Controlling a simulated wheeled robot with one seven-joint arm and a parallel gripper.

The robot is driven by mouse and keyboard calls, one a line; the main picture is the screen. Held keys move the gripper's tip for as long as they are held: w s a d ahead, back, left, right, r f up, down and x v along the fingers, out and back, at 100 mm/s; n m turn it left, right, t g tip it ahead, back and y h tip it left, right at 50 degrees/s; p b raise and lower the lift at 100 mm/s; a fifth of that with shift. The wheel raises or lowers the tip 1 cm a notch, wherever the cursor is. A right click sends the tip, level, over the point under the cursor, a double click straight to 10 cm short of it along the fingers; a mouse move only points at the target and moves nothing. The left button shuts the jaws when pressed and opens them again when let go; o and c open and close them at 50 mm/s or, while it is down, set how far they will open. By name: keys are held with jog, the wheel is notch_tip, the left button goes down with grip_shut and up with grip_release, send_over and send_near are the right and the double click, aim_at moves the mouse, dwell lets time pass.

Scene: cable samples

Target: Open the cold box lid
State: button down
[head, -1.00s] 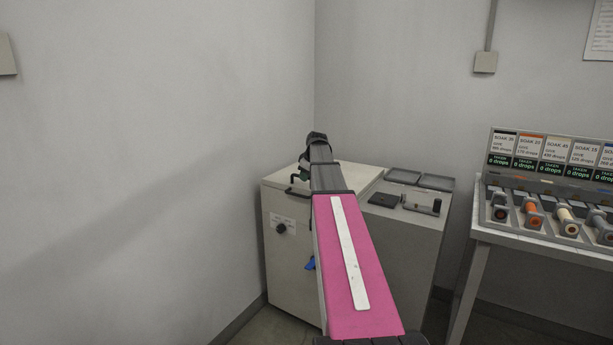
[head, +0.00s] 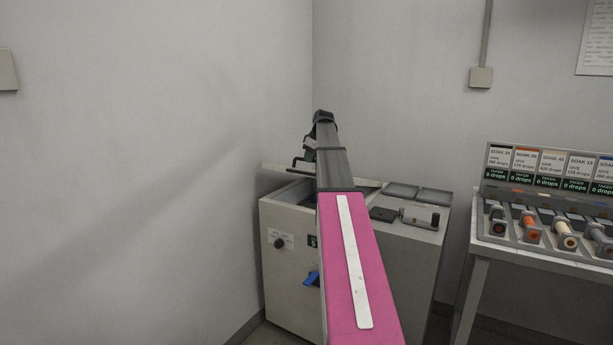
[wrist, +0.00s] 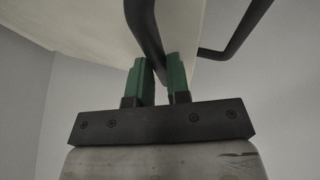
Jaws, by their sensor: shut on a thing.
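The cold box (head: 291,262) is a pale grey cabinet against the back left corner. Its lid (head: 283,169) is tilted up at the front, with a dark gap between it and the box. My gripper (wrist: 161,77) has green fingers and is shut on the black bar handle (wrist: 145,35) of the lid in the wrist view. The pale lid (wrist: 90,30) fills the top of that view. In the head view my pink and grey arm covers part of the box and the lid, and the fingers (head: 309,156) are only partly visible.
A counter (head: 400,230) with shallow grey trays (head: 418,194) and a small black fixture adjoins the box on the right. Further right, a bench holds coloured spools (head: 532,229) and labelled displays (head: 555,170). Walls stand close behind and left.

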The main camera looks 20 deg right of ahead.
jog(key=w+d+r, duration=0.5)
jog(key=d+r, duration=0.2)
jog(key=r, duration=0.2)
jog(key=shift+r, duration=0.4)
jog(key=shift+w, duration=0.1)
jog(key=c, duration=1.1)
grip_release()
jog(key=shift+f, duration=0.1)
jog(key=shift+a, duration=0.1)
